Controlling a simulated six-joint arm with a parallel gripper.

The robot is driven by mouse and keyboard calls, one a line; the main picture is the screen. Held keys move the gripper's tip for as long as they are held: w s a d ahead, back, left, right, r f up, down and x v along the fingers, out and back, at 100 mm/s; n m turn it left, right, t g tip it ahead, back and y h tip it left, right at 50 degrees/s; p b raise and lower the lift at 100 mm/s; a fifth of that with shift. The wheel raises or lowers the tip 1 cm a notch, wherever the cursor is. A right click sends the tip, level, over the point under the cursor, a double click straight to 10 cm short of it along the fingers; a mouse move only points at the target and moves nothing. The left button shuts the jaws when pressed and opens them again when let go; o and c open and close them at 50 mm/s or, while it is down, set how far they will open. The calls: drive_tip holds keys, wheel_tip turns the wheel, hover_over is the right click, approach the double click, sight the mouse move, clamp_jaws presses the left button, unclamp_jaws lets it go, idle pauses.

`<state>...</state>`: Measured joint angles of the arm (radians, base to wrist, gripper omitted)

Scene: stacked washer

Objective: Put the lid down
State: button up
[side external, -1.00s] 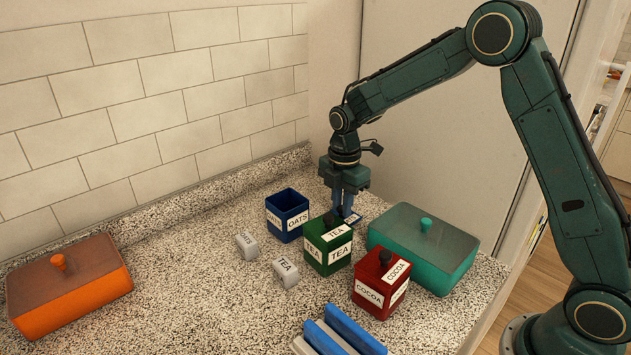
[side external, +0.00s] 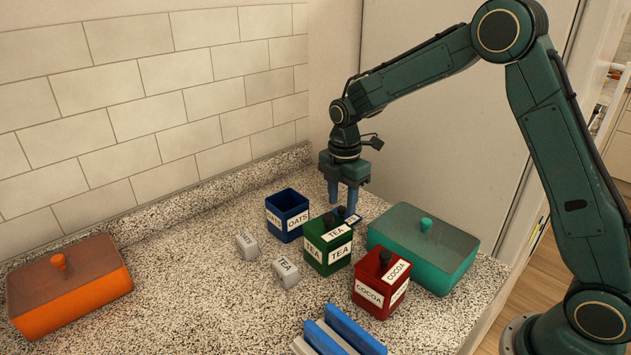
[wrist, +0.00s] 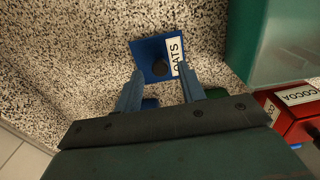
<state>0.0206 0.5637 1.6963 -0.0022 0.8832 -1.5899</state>
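The blue lid (side external: 352,219) has a white OATS label and a dark knob. It lies on the counter behind the green TEA canister, which partly hides it in the side view. In the wrist view the lid (wrist: 148,52) lies flat on the speckled surface, with its knob near the line between my fingertips. My gripper (side external: 342,207) is open and empty above the lid, with its fingers (wrist: 161,72) apart. The blue OATS canister (side external: 288,216) stands open-topped to the left of my gripper.
The green TEA canister (side external: 328,252) and red COCOA canister (side external: 375,298) stand in front, both lidded. A teal lidded box (side external: 420,262) is close on the right. Two grey labelled blocks (side external: 286,273) and an orange lidded box (side external: 70,300) are left. The counter's middle left is clear.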

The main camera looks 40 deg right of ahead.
sight(343, 209)
wheel_tip(343, 209, up, 11)
idle(0.5)
drive_tip(key=shift+f, duration=0.1)
idle(0.3)
drive_tip(key=s+r+m+t, duration=0.2)
drive_tip(key=s+r+m, duration=0.25)
drive_tip(key=s, duration=0.35)
drive_tip(key=s+r+m+t, duration=0.1)
drive_tip(key=s+r+m, duration=0.35)
drive_tip(key=s, duration=0.35)
drive_tip(key=s+f+m+t, duration=0.2)
drive_tip(key=s+m, duration=0.7)
drive_tip(key=s, duration=0.5)
drive_tip(key=shift+a+f+t, duration=0.3)
drive_tip(key=shift+a+f, duration=0.15)
drive_tip(key=shift+f, duration=0.1)
